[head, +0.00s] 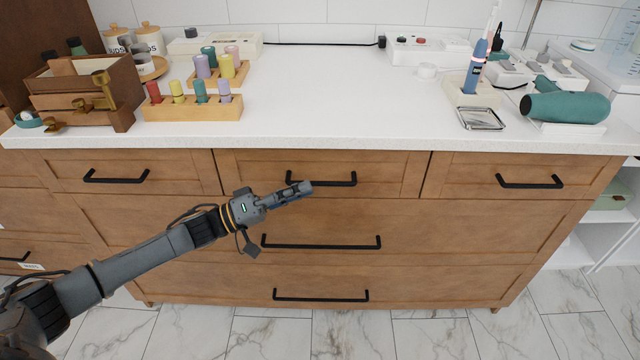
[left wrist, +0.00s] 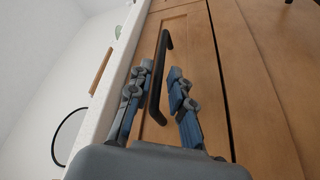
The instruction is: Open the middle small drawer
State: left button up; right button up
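The middle small drawer (head: 388,172) is in the top row of a wooden cabinet, between two other small drawers. Its front looks flush with the cabinet. Its black bar handle (head: 338,181) is partly covered by my left gripper (head: 303,188), which is at the handle's left end. In the left wrist view, my left gripper (left wrist: 159,88) is open, with one finger on each side of the black handle (left wrist: 165,50). I cannot tell whether either finger touches it. The drawer front (left wrist: 190,40) lies behind the handle. My right gripper is in neither view.
Left and right small drawers have handles (head: 115,177) and (head: 530,182). Wide drawers with handles (head: 320,244) and (head: 320,297) lie below. The white countertop (head: 330,100) holds peg blocks (head: 192,108), a wooden organizer (head: 82,95) and a teal hair dryer (head: 570,107). Marble floor is in front.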

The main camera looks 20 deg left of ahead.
aim_at(319, 184)
pick_arm(q)
jog(key=shift+x, duration=2.4)
grip_shut()
